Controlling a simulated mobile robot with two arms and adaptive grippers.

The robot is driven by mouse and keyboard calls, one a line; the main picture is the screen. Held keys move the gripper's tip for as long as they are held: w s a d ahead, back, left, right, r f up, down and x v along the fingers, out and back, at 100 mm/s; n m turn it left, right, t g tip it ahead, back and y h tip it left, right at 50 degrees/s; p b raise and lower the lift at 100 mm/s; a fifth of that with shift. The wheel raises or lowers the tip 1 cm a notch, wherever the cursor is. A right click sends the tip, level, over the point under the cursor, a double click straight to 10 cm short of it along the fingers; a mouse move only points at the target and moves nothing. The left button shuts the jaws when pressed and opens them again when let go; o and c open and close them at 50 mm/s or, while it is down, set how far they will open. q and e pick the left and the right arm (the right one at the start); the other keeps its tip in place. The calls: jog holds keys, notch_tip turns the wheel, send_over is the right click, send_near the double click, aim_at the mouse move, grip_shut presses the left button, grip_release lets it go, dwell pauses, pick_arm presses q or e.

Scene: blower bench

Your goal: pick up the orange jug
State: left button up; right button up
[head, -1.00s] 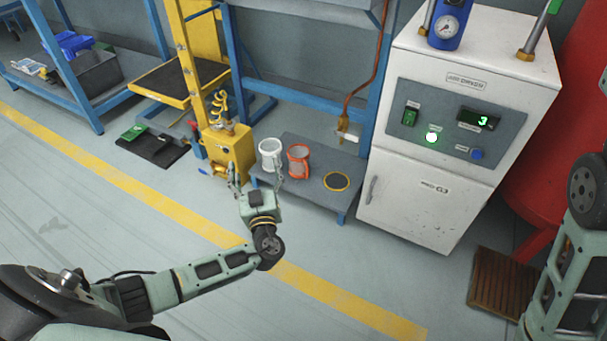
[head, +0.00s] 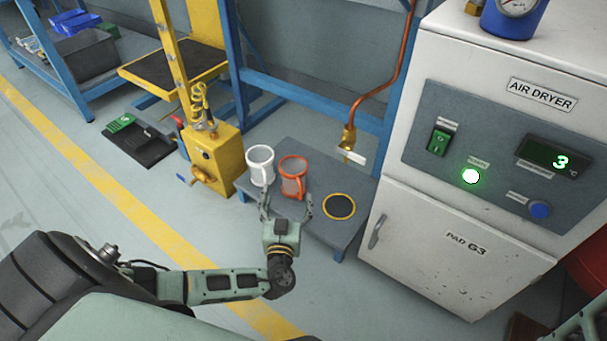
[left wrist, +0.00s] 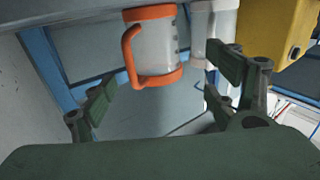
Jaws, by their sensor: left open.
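The orange jug (head: 293,177) has a translucent body with an orange rim, base and handle. It stands upright on the low grey stand (head: 285,150). My left gripper (head: 287,205) is open and empty in front of it, at the stand's near edge. In the left wrist view the orange jug (left wrist: 157,50) appears beyond and between the spread fingers, its handle toward the left. A white jug (head: 260,166) stands close beside it on the left; in the left wrist view the white jug (left wrist: 212,25) is partly behind a finger. My right gripper is out of view.
A black round pad with a yellow ring (head: 339,207) lies on the stand to the right. A copper pipe with a tap (head: 348,142) hangs above the stand. The white air dryer cabinet (head: 440,235) is at right; a yellow machine (head: 213,155) is at left.

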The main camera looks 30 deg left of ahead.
aim_at(292, 182)
pick_arm(q)
jog(key=b+x, duration=0.1)
jog(key=x, duration=0.1)
jog(key=b+x, duration=0.1)
jog(key=x, duration=0.1)
jog(key=b+x, duration=0.1)
jog(key=x, duration=0.1)
jog(key=shift+w+d+r, duration=0.1)
jog(key=shift+w+d, duration=0.1)
jog(key=shift+w, duration=0.15)
jog(key=shift+w+a+r+b, duration=0.1)
jog(key=shift+w+a+b, duration=0.15)
jog(key=shift+w+b, duration=0.2)
jog(key=shift+c, duration=0.3)
jog(key=shift+w, duration=0.1)
jog(key=c, duration=1.2)
jog(key=shift+r, duration=0.1)
jog(key=shift+c, duration=0.2)
